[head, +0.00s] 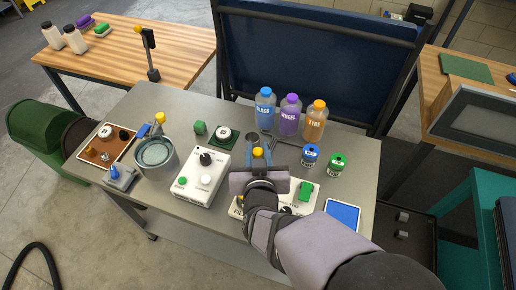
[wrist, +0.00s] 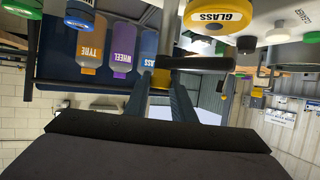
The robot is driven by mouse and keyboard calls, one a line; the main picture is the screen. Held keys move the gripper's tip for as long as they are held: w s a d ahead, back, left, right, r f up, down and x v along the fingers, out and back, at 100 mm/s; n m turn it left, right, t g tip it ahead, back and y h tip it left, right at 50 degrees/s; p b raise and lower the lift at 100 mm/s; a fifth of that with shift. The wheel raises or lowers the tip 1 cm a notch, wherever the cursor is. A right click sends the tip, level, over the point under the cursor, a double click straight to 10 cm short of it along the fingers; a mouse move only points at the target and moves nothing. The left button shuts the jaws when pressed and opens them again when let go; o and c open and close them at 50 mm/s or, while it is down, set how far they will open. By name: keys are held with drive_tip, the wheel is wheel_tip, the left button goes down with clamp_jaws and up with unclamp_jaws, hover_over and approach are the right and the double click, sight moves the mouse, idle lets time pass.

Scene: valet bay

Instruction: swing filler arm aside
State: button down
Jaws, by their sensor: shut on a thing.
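The dark bar of the filler arm (wrist: 205,63) crosses my fingers in the wrist view, which looks upside down. A yellow knob (head: 258,152) shows between my fingers, and its yellow also shows in the wrist view (wrist: 160,82). My gripper (head: 260,146) is shut on the filler arm by this knob, above the back of the white filler unit (head: 238,207). My wrist and forearm hide much of that unit and the arm's far end. A yellow round piece lettered GLASS (wrist: 207,17) is close to the bar in the wrist view.
Blue, purple and orange bottles (head: 290,118) stand close behind my gripper. Blue-lidded (head: 310,154) and green-lidded (head: 337,165) jars stand to its right. A white control box (head: 203,181) and a grey pot (head: 155,156) are to the left. A blue pad (head: 343,214) lies at front right.

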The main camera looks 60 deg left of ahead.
drive_tip(key=m+t+h+p, duration=0.1)
drive_tip(key=p, duration=0.1)
drive_tip(key=m+t+h+p, duration=0.1)
drive_tip(key=m+t+p, duration=0.2)
drive_tip(key=p, duration=0.1)
drive_tip(key=shift+s+a+r+h, duration=0.1)
drive_tip(key=shift+r+h, duration=0.2)
drive_tip(key=shift+h, duration=0.1)
drive_tip(key=m+t+h, duration=0.1)
drive_tip(key=m+t+h+p, duration=0.1)
drive_tip(key=m, duration=0.1)
drive_tip(key=shift+f+h, duration=0.25)
drive_tip(key=shift+h, duration=0.05)
drive_tip(key=m+t+h+b, duration=0.1)
drive_tip(key=m+h+b, duration=0.1)
drive_tip(key=m+h, duration=0.1)
drive_tip(key=shift+f+t+h, duration=0.2)
drive_tip(key=shift+t+h, duration=0.1)
drive_tip(key=shift+t, duration=0.1)
drive_tip(key=shift+m+h+b, duration=0.5)
drive_tip(key=shift+m+b, duration=0.2)
drive_tip(key=shift+b, duration=0.3)
drive_tip(key=shift+r+m+h+b, duration=0.1)
drive_tip(key=shift+m+h+b, duration=0.8)
drive_tip(key=shift+b, duration=0.4)
drive_tip(key=shift+w+r+h+b, duration=0.2)
drive_tip(key=shift+r+h+b, duration=0.05)
drive_tip(key=shift+h+b, duration=0.05)
